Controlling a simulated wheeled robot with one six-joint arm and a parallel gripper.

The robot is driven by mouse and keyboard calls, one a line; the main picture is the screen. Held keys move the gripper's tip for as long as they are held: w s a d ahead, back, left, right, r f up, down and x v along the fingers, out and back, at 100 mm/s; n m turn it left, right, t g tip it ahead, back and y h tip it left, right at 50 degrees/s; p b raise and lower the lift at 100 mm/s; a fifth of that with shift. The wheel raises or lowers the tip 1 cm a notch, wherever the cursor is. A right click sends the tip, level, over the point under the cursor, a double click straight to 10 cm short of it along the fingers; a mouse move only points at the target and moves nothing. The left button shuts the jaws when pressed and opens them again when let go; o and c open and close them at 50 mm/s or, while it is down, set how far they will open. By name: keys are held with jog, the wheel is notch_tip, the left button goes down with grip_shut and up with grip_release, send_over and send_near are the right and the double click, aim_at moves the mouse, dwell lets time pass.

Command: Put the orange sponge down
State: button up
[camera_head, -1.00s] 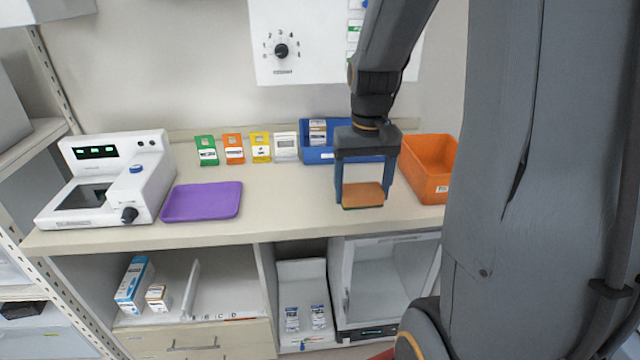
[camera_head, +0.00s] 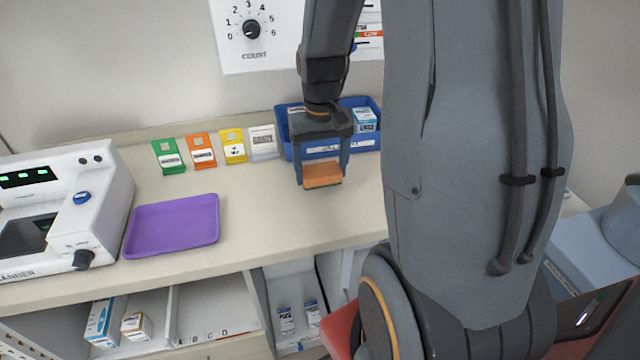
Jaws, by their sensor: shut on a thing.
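The orange sponge (camera_head: 322,175) is a small block with a dark underside. My gripper (camera_head: 322,179) points down and is shut on it, with one blue-grey finger on each side. The sponge is over the beige counter (camera_head: 275,210), in front of the blue bin (camera_head: 366,140). I cannot tell whether its underside touches the counter or hangs a little above it.
A purple tray (camera_head: 173,226) lies left of the sponge, and a white scanner (camera_head: 85,205) stands farther left. Green, orange, yellow and white cards (camera_head: 263,143) stand at the back. Bare counter lies between tray and sponge. My arm hides the counter's right part.

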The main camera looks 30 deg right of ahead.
aim_at(321, 197)
jog(key=shift+f+p, duration=0.45)
jog(key=shift+f, duration=2.15)
jog(key=shift+s+f, duration=0.1)
jog(key=shift+f, duration=0.05)
jog(key=o, duration=1)
jog(key=shift+c, duration=0.2)
